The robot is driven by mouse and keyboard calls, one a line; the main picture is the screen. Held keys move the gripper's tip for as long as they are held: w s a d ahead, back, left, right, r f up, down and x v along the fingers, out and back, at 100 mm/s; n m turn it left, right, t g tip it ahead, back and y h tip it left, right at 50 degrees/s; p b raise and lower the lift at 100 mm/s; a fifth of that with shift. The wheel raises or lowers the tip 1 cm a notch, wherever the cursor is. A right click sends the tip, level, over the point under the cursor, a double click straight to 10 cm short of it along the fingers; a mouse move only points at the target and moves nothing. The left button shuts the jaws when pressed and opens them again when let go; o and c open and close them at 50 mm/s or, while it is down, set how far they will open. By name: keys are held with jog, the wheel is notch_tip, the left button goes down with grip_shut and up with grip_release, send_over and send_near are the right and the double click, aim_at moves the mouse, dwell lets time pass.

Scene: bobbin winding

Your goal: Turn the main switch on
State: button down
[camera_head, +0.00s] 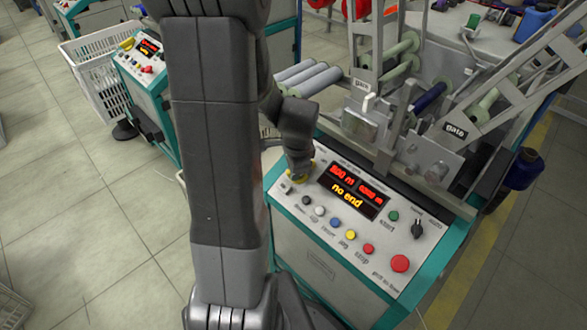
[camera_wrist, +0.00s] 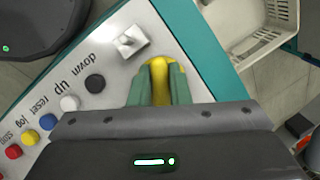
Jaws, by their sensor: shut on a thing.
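The yellow rotary knob (camera_wrist: 158,66), which I take to be the main switch, sits at the corner of the winding machine's sloped control panel (camera_head: 300,222). My gripper (camera_wrist: 158,88) is shut on its yellow grip, with one green finger on each side. In the head view my gripper (camera_head: 299,166) comes down over the knob (camera_head: 297,178) at the panel's upper left. The fingers hide part of the knob, and I cannot read its position or label. The panel display (camera_head: 350,191) is lit and reads "no end" in yellow under red figures.
Beside the knob is a small metal toggle (camera_wrist: 129,41). A row of coloured buttons (camera_wrist: 30,138) runs along the panel, with a red button (camera_head: 400,263) and a black selector (camera_head: 417,229) at right. A white basket (camera_head: 97,73) and another machine (camera_head: 148,80) stand at left.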

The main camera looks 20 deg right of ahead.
jog(key=shift+d, duration=0.1)
jog(key=c, duration=1.4)
grip_release()
jog(key=shift+o, duration=0.2)
jog(key=shift+r, duration=0.1)
jog(key=p+v, duration=0.3)
jog(key=v, duration=1)
jog(key=shift+r+p, duration=0.3)
jog(key=shift+r, duration=0.05)
jog(key=shift+s, duration=0.15)
jog(key=b+x, duration=0.3)
jog(key=x, duration=1.1)
jog(key=shift+b, duration=0.3)
jog(key=shift+r, duration=0.1)
